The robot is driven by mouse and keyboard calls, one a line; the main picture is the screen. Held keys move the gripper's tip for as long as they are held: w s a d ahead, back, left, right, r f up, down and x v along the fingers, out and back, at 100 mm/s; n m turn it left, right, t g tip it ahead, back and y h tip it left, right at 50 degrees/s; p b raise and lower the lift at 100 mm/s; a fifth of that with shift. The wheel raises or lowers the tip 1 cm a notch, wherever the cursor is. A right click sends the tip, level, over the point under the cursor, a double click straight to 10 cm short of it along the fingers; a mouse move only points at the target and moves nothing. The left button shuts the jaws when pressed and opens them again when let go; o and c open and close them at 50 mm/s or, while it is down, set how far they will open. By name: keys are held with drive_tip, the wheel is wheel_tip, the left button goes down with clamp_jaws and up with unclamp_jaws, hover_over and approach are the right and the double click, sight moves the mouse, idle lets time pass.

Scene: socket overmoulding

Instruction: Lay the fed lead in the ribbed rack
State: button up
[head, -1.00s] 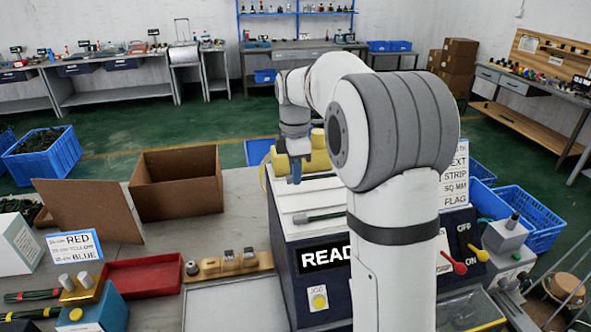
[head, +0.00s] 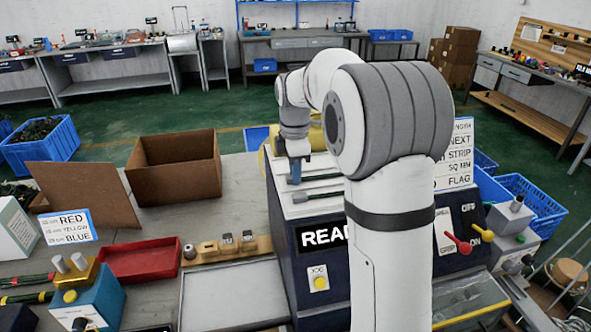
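The dark machine (head: 281,252) with a "READ…" display stands in the middle of the head view. Its pale top carries two dark, thin lead-like pieces, one farther back (head: 322,178) and one nearer the front (head: 317,194). I cannot tell which is the fed lead, and I cannot single out the ribbed rack with certainty. My gripper (head: 294,178) points down over the left part of the machine top, close to the left ends of these pieces. Its blue fingers are small here, so whether they are open or hold anything cannot be told. My arm hides the machine's right middle.
A red tray (head: 140,264), a wooden block with small parts (head: 226,250) and a flat pale tray (head: 232,295) lie left of the machine. An open cardboard box (head: 177,178) stands behind them. Red and yellow levers (head: 458,243) stick out on the machine's right.

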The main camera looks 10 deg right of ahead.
drive_tip(key=o, duration=0.5)
wheel_tip(320, 180, up, 7)
drive_tip(key=shift+f, duration=0.1)
drive_tip(key=shift+r, duration=0.35)
drive_tip(key=shift+s+r+m, duration=0.2)
drive_tip(key=shift+s+m, duration=0.1)
drive_tip(key=shift+s, duration=0.05)
drive_tip(key=s+f+m+t, duration=0.1)
drive_tip(key=s+f+m, duration=0.2)
drive_tip(key=s, duration=0.6)
drive_tip(key=s+f+m+t, duration=0.1)
drive_tip(key=s+f+m, duration=0.2)
drive_tip(key=s+m, duration=0.5)
drive_tip(key=s+f+m+t, duration=0.1)
drive_tip(key=s+f+m, duration=0.1)
drive_tip(key=s+m, duration=0.4)
drive_tip(key=shift+s+a+f, duration=0.1)
drive_tip(key=shift+s+f, duration=0.1)
drive_tip(key=shift+s, duration=0.9)
drive_tip(key=shift+s+a+f, duration=0.1)
drive_tip(key=shift+s+f, duration=0.1)
drive_tip(key=shift+s, duration=0.85)
